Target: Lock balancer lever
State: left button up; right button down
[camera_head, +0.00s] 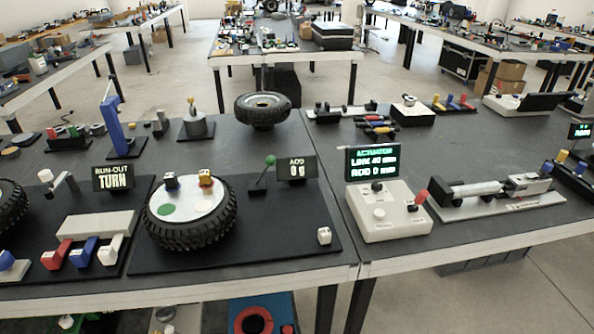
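A tyre with a white disc (182,206) lies flat on a black board (290,246) at the front middle of the table. A dark block and a yellow block stand on the disc, beside a green patch. Behind and right of the tyre, a lever (265,172) with a green ball knob rises from a small black base. It leans up to the right. A small dark display (297,168) right of the lever reads "ADD 0 g". Neither of my grippers is in view.
Left are a "RUN-OUT TURN" sign (113,177) and red, blue and white levers (84,252). Right are a grey control box (388,212) and a linear actuator (495,190). The table behind the lever is largely clear.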

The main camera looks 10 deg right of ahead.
aim_at(270, 161)
jog(key=i+j, duration=0.15)
jog(key=j, duration=0.25)
jog(key=i+j+z, duration=0.1)
jog(key=j, duration=0.35)
jog(key=i+j, duration=0.15)
jog(key=j, duration=0.25)
jog(key=i+j+z, duration=0.1)
jog(key=j, duration=0.35)
